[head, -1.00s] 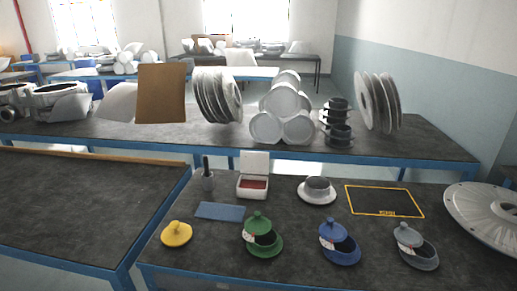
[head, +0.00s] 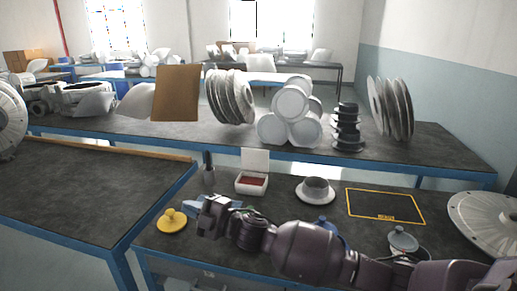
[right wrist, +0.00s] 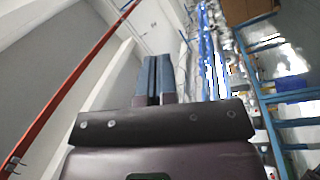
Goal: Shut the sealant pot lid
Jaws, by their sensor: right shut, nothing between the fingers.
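Small lidded pots stand along the front of the near bench; which one holds sealant I cannot tell. The yellow one (head: 172,221) is at the left. The grey pot (head: 403,239) is at the right, its lid askew, its lower part hidden by my right arm. The blue pot (head: 322,224) shows only its top behind the arm, and the green pot is hidden. My right gripper (head: 203,216) is just right of the yellow one, apart from it; its fingers (right wrist: 153,80) are shut and empty in the right wrist view. My left gripper is not in view.
Behind the arm are an open white box (head: 251,182) with red contents, a white flanged part (head: 316,191) and a yellow-framed mat (head: 385,191). A large disc (head: 486,218) lies at the right. The side bench (head: 80,200) at left is mostly bare.

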